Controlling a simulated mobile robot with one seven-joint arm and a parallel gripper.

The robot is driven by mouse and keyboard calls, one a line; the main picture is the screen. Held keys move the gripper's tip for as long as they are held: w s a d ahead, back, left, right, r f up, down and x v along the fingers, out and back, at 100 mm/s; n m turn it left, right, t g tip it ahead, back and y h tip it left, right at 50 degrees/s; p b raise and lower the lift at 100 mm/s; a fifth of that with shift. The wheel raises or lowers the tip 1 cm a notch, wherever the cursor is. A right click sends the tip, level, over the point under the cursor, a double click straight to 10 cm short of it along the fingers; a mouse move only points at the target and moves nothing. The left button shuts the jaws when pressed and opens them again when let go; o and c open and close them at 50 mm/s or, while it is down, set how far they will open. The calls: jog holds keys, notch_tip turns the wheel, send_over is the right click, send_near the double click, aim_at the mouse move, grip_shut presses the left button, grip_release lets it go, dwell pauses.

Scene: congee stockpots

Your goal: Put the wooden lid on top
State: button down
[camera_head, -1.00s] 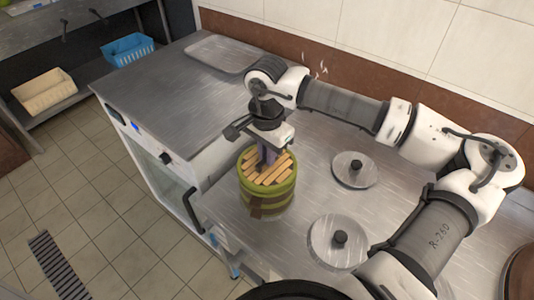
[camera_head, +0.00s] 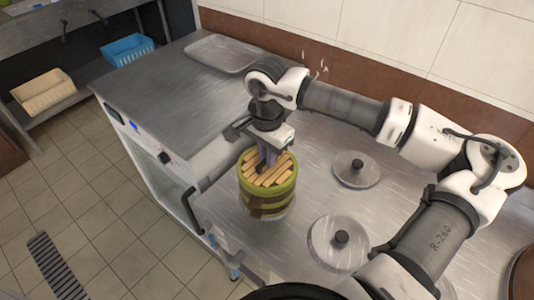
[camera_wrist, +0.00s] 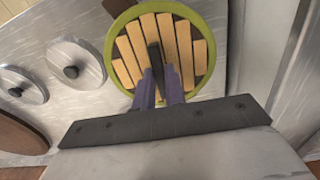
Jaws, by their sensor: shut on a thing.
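The wooden lid (camera_head: 276,176) of light slats lies across the top of a round green pot or tub (camera_head: 270,202) with brown bands. In the wrist view the slatted lid (camera_wrist: 187,48) sits inside the green rim (camera_wrist: 212,77). My gripper (camera_head: 268,160) is above the lid, pointing down, with its purple fingers (camera_wrist: 159,82) around the dark bar handle (camera_wrist: 154,56) in the lid's middle. The gripper is shut on that handle. Whether the lid rests fully on the rim cannot be told. The inside of the tub is hidden.
Two round metal lids with black knobs, a rear one (camera_head: 357,169) and a front one (camera_head: 338,242), sit on the steel counter to the right. The steel counter (camera_head: 170,85) at left is mostly clear, with a shallow tray (camera_head: 222,53). A blue basket (camera_head: 128,49) stands on a shelf.

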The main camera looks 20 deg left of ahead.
jog(key=shift+f, duration=0.1)
jog(key=c, duration=1.7)
grip_release()
jog(key=shift+c, duration=0.2)
notch_tip(320, 180, up, 11)
jog(key=p, duration=0.5)
